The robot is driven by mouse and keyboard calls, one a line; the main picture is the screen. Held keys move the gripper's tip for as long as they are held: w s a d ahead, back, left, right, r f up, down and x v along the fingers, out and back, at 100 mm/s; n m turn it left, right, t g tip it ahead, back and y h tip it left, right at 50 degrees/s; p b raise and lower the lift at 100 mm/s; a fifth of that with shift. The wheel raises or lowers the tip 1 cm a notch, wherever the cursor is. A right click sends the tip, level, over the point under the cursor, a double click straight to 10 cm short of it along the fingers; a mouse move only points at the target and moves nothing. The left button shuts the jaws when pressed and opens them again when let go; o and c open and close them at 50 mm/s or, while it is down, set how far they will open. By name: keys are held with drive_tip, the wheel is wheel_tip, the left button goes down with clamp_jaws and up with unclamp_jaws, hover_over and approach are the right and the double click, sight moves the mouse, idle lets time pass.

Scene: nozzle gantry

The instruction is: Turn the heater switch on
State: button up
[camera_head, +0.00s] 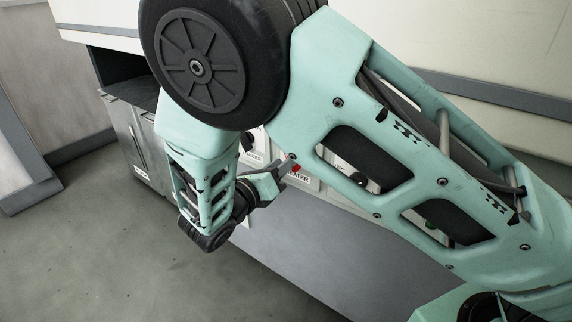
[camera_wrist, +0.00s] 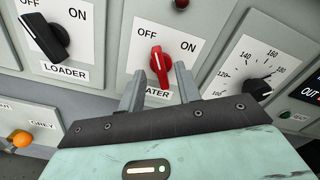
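The heater switch is a red knob (camera_wrist: 159,67) on a white plate with OFF at upper left and ON at upper right. Its label below is partly hidden by my left finger. The knob stands nearly upright, tilted slightly toward OFF. My gripper (camera_wrist: 158,75) is open, with one finger on each side of the knob. I cannot tell whether either finger touches it. In the head view a bit of the red knob (camera_head: 296,167) shows beside my gripper (camera_head: 285,167), mostly hidden by my arm.
A black LOADER knob (camera_wrist: 45,37) points to OFF on the left. A dial with a black knob (camera_wrist: 258,88) is on the right. An orange button (camera_wrist: 21,138) sits at lower left. A grey cabinet (camera_head: 130,140) stands left of my arm in the head view.

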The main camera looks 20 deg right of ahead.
drive_tip(key=shift+x, duration=1.2)
clamp_jaws()
drive_tip(key=shift+m, duration=0.3)
drive_tip(key=m+p, duration=0.1)
drive_tip(key=m, duration=0.2)
drive_tip(key=m+p, duration=0.2)
drive_tip(key=m, duration=0.2)
drive_tip(key=m+p, duration=0.1)
drive_tip(key=m, duration=0.3)
drive_tip(key=shift+s+d+p, duration=0.1)
drive_tip(key=shift+s+p, duration=0.15)
drive_tip(key=shift+p, duration=0.15)
drive_tip(key=shift+f+m, duration=0.1)
drive_tip(key=shift+m, duration=0.2)
